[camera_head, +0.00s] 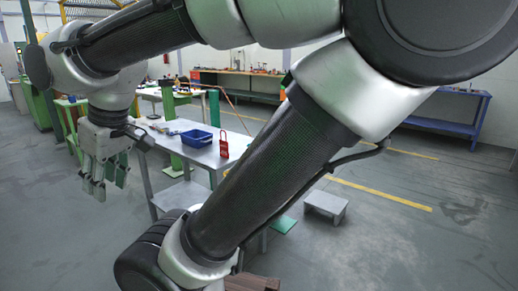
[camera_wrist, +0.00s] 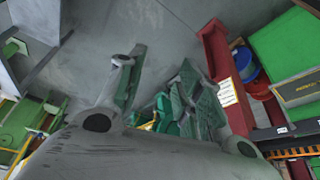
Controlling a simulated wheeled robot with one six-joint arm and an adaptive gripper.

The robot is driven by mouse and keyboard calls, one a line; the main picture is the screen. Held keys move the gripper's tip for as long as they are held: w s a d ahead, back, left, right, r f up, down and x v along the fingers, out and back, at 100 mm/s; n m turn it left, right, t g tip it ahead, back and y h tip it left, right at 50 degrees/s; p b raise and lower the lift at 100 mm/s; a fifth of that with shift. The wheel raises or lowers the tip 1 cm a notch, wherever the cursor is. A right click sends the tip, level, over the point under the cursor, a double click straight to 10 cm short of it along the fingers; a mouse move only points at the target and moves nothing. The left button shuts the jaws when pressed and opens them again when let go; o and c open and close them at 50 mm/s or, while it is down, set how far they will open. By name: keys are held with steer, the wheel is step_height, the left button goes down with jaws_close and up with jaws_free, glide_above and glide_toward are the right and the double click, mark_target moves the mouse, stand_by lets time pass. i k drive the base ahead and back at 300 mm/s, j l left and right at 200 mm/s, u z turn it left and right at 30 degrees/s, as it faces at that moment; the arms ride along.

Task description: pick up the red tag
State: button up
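The red tag (camera_head: 224,145) stands upright at the near right edge of a grey metal table (camera_head: 203,160), in the head view. It has a loop at its top and sits just right of a blue bin (camera_head: 192,138). My gripper (camera_head: 105,188) hangs to the left of the table, fingers pointing down, well apart from the tag. Its fingers are spread and nothing shows between them. In the wrist view the fingers (camera_wrist: 160,90) also stand apart. I cannot make out the red tag in the wrist view.
My own arm crosses the head view and hides part of the table's right side. A low grey step (camera_head: 325,205) stands on the floor at right. A blue bench (camera_head: 450,125) and an orange-fronted workbench (camera_head: 237,83) stand behind. Open floor lies at right.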

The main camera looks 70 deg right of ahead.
mark_target(224, 144)
steer(key=z, duration=1.9)
steer(key=i+l+z, duration=0.45)
steer(key=i+l, duration=0.55)
